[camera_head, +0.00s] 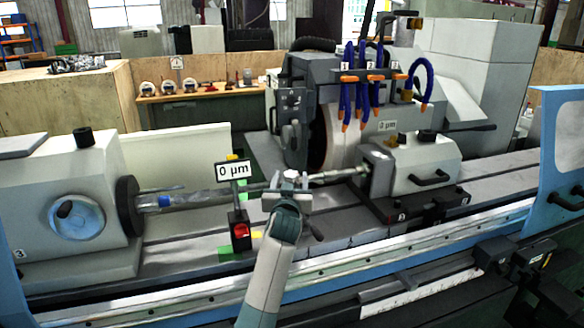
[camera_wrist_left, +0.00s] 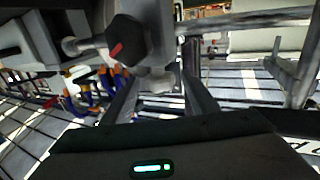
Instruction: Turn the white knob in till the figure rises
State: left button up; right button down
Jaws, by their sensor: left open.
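The white knob (camera_head: 291,175) is small and pale, and sits on a fitting at the middle of the workpiece shaft. In the left wrist view a pale rounded piece (camera_wrist_left: 157,82), which looks like this knob, lies between the fingers. My left gripper (camera_head: 287,188) is open around or just in front of it; I cannot tell whether the fingers touch it. It also shows in the left wrist view (camera_wrist_left: 160,98). A sign reading "0 µm" (camera_head: 233,171) stands left of the gripper. My right gripper is not in view.
The shaft (camera_head: 335,174) runs between the left headstock (camera_head: 75,205) and the right tailstock (camera_head: 425,160). The grinding wheel (camera_head: 342,138) stands behind it. A dark knob with a red mark (camera_wrist_left: 126,40) is close above the fingers. A red-lit block (camera_head: 240,231) stands left of my arm.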

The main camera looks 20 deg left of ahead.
aim_at(292, 171)
pick_arm(q)
jog(key=shift+p+x, duration=0.55)
jog(key=shift+x, duration=2.35)
jog(key=c, duration=1)
jog(key=shift+r+m+h+p, duration=0.3)
jog(key=shift+h+p, duration=0.2)
jog(key=shift+p, duration=0.55)
jog(key=shift+c, duration=0.2)
jog(key=shift+d+f+m+h+p, duration=0.15)
jog(key=shift+m+h+p, duration=0.15)
jog(key=shift+h+p, duration=0.25)
jog(key=shift+d+f, duration=0.1)
jog(key=shift+f, duration=0.05)
